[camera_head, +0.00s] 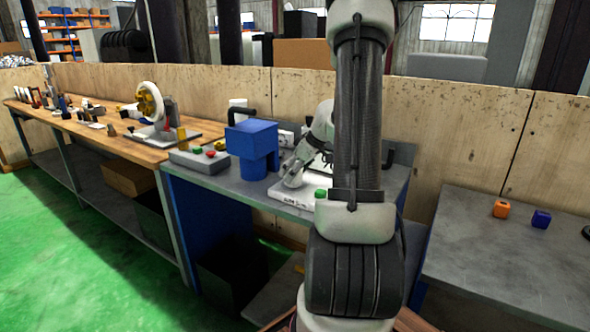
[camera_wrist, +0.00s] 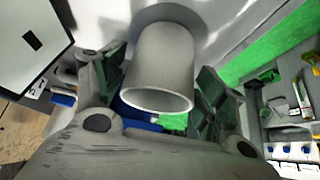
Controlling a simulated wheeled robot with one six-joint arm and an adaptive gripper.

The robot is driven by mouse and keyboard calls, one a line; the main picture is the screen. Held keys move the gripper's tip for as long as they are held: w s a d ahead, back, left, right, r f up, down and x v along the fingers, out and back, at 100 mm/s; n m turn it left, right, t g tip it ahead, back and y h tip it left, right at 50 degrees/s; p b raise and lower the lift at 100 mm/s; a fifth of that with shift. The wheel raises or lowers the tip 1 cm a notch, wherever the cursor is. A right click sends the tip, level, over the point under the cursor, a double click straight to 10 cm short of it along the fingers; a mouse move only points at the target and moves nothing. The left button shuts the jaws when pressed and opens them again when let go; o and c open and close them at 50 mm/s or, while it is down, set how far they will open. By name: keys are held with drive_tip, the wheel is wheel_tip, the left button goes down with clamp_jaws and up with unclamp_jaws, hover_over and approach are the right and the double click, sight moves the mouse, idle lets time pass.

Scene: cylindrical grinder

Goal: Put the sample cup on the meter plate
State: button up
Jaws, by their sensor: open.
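The sample cup (camera_wrist: 163,65) is a pale grey cylinder in the wrist view, with its open rim toward the camera. Its far end meets a grey round plate (camera_wrist: 185,14) on a white surface; it appears to stand on it. My gripper (camera_wrist: 161,82) is open, with one dark finger on each side of the cup and visible gaps between. In the head view my gripper (camera_head: 296,172) is low over the white meter (camera_head: 285,195), which has a green button. The cup (camera_head: 293,181) shows there only as a small pale shape, partly hidden by the gripper.
A blue machine (camera_head: 252,138) stands close left of my gripper, with a grey button box (camera_head: 200,160) beside it. A wooden bench (camera_head: 130,140) with a grinding wheel is further left. A grey table (camera_head: 500,250) at right carries orange (camera_head: 501,209) and blue (camera_head: 541,219) cubes.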

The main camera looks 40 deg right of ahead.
drive_tip(key=v, duration=1.1)
drive_tip(key=w+r+t+h, duration=0.2)
drive_tip(key=w+r, duration=0.1)
drive_tip(key=r, duration=0.3)
drive_tip(key=w+r+t+h, duration=0.1)
drive_tip(key=w+r+h, duration=0.15)
drive_tip(key=r, duration=0.35)
drive_tip(key=s+a+r+m+t+h, duration=0.1)
drive_tip(key=s+a+r+m+h, duration=0.2)
drive_tip(key=r, duration=0.6)
drive_tip(key=s+a+f+g+y, duration=0.2)
drive_tip(key=s+a+f, duration=0.4)
drive_tip(key=s+a, duration=0.3)
drive_tip(key=s+a+f+g+y, duration=0.3)
drive_tip(key=s+a+f, duration=0.3)
drive_tip(key=s+a, duration=0.4)
drive_tip(key=s+g, duration=0.1)
drive_tip(key=s, duration=0.4)
drive_tip(key=shift+a+f+m, duration=0.2)
drive_tip(key=shift+f+m, duration=0.2)
